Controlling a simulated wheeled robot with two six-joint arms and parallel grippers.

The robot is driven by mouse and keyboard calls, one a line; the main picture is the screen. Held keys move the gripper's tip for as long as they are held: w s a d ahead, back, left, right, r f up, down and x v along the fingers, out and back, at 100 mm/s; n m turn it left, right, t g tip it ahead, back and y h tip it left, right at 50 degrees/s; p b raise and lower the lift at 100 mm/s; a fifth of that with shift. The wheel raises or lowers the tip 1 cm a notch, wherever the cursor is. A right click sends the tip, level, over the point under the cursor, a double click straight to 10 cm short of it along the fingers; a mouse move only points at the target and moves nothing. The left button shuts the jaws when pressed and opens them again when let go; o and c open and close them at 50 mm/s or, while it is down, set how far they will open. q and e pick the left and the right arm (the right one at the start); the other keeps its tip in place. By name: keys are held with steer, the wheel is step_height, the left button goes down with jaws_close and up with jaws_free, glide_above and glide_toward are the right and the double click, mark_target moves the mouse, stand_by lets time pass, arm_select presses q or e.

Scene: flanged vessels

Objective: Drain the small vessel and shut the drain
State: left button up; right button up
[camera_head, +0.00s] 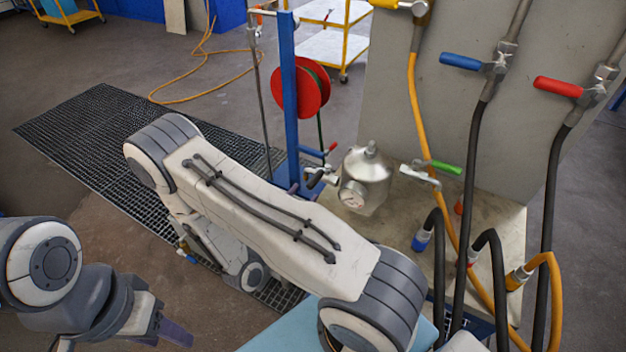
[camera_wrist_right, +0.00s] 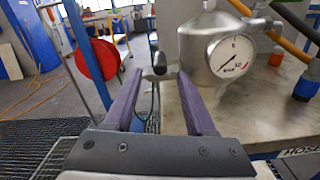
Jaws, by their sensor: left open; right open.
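The small vessel (camera_head: 368,175) is a silvery metal pot with a domed lid and a round gauge (camera_head: 353,195), standing on the pale bench top. It also shows in the right wrist view (camera_wrist_right: 205,40), to the right of my fingers. A valve with a black handle (camera_head: 315,179) sits at its left side. My right gripper (camera_wrist_right: 160,76) is open, with a black knob (camera_wrist_right: 160,62) showing in the gap between its fingertips; I cannot tell how far ahead it is. My left gripper (camera_head: 170,328) is open and empty at lower left.
A green-handled valve (camera_head: 444,167) is right of the vessel. Blue (camera_head: 460,62) and red (camera_head: 558,87) handled valves with hoses hang by the panel. A blue post (camera_head: 289,100) carries a red reel (camera_head: 300,88). Floor grating (camera_head: 90,130) lies left.

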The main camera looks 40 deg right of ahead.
mark_target(308, 188)
steer(key=p+x, duration=0.1)
steer(key=x, duration=0.5)
jaws_close()
stand_by(1.4)
